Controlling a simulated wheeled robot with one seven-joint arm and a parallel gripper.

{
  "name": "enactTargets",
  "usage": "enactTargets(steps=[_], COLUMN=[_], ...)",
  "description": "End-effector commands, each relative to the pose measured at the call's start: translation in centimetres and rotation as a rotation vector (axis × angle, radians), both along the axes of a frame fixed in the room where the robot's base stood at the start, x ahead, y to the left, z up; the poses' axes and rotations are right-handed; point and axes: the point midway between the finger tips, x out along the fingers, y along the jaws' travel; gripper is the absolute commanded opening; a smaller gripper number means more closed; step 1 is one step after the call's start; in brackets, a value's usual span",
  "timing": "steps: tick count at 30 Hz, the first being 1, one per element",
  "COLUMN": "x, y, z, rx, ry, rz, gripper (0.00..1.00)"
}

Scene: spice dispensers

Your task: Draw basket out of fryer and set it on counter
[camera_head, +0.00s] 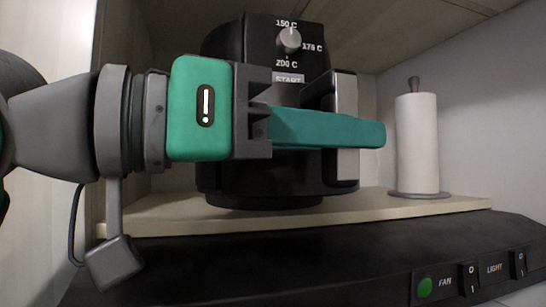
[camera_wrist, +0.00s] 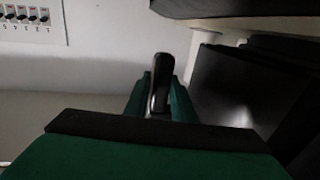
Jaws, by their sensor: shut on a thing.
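The black air fryer (camera_head: 225,180) stands upright on a pale wooden shelf, with a temperature dial (camera_head: 289,40) at its top front. My green gripper (camera_head: 365,134) reaches across its front from the left, and its fingers cross the upright grey-faced basket handle (camera_head: 347,165). In the wrist view the dark handle (camera_wrist: 160,85) stands between my two green fingers, and they are shut on it. The basket itself is mostly hidden behind my gripper, and I cannot tell whether it is partly drawn out.
A paper towel roll (camera_head: 418,143) on a round stand is to the right on the shelf (camera_head: 390,208). Below is a dark hood panel (camera_head: 300,265) with fan and light switches. Cabinet walls enclose the left and top. A switch panel (camera_wrist: 32,20) shows on the wall in the wrist view.

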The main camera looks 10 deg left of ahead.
Motion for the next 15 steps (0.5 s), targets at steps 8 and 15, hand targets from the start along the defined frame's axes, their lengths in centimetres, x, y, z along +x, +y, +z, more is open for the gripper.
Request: enactTargets(steps=[8,15], x=[-0.56,-1.02], y=[-0.11,-0.5], z=[-0.03,-0.02], rx=[0.0,0.0], ry=[0.002,0.004], rz=[0.003,-0.002], gripper=[0.0,0.0])
